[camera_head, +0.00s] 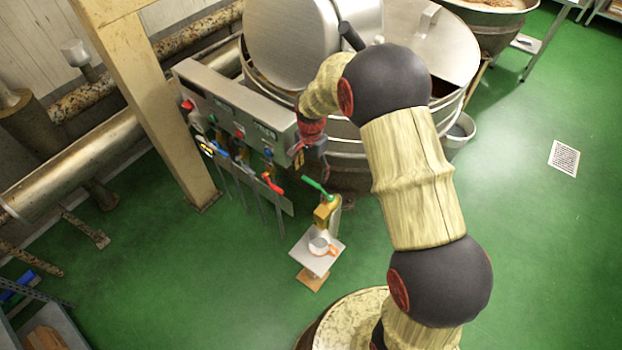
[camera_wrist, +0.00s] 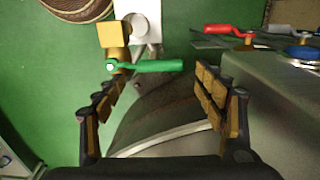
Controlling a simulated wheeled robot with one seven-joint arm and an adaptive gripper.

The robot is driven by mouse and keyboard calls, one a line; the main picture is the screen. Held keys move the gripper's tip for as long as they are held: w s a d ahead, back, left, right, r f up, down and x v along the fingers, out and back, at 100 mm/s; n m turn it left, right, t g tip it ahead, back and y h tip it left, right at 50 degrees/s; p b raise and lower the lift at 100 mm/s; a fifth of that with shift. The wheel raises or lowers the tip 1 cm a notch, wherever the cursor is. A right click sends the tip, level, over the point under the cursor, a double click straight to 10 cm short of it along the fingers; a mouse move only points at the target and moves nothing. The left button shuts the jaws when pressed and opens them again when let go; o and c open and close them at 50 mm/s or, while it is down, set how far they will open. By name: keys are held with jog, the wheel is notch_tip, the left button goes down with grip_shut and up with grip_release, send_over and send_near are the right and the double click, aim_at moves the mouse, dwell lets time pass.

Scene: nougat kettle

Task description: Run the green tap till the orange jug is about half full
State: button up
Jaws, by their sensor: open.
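The green tap has a green lever (camera_head: 318,187) on a brass body (camera_head: 325,211). In the wrist view the green lever (camera_wrist: 150,66) lies sideways between my open fingers, reaching from the brass body (camera_wrist: 115,38) at upper left. The jug (camera_head: 319,245), pale with an orange part at its right side, stands on a small white platform (camera_head: 308,262) under the tap. Its fill level is too small to tell. My gripper (camera_wrist: 160,80) is open and empty. In the head view my gripper (camera_head: 297,149) is near the panel's right end, above and left of the tap.
A grey control panel (camera_head: 235,105) with coloured knobs runs left of my gripper. A red lever (camera_head: 272,183) is left of the green one; a red lever (camera_wrist: 230,30) shows at right in the wrist view. A large steel kettle (camera_head: 450,105) stands behind.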

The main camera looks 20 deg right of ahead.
aim_at(311, 181)
notch_tip(311, 181, down, 5)
jog(key=shift+f+b, duration=0.15)
jog(key=shift+b, duration=0.3)
jog(key=shift+c, duration=1.4)
jog(key=c, duration=1.4)
